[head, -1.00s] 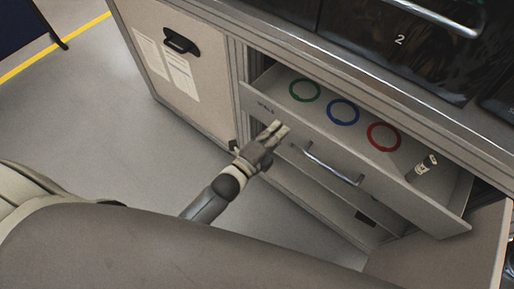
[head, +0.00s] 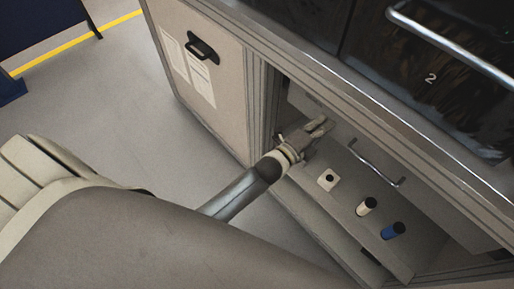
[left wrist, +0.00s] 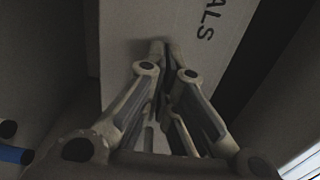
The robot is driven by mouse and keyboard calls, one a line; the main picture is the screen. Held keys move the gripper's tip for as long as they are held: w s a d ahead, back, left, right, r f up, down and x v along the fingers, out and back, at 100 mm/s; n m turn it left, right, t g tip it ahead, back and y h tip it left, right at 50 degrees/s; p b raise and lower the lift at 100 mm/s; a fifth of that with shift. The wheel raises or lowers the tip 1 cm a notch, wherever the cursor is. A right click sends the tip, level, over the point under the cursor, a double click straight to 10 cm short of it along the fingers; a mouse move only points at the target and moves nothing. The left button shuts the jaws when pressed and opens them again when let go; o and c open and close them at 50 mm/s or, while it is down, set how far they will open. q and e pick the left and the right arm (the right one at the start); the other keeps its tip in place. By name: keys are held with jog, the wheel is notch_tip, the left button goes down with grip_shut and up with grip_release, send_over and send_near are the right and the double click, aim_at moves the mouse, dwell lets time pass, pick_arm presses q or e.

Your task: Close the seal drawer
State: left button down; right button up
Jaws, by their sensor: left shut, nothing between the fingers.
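The seal drawer (head: 345,147) has a grey front with a metal bar handle (head: 376,164). Its front now sits back within the cabinet opening, under the worktop edge, and its inside is hidden. In the left wrist view the drawer front (left wrist: 190,17) shows the letters "ALS". My left gripper (head: 322,124) is shut and empty, its fingertips at the drawer front, left of the handle. In the left wrist view the fingertips (left wrist: 162,46) meet or nearly meet the panel; exact contact is hard to tell. My right gripper is not in view.
A dark-fronted unit with a large handle (head: 440,38) stands above. Floor at left is clear.

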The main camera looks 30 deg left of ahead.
pick_arm(q)
jog(key=shift+w+r, duration=0.2)
jog(key=shift+r, duration=0.15)
dwell(0.3)
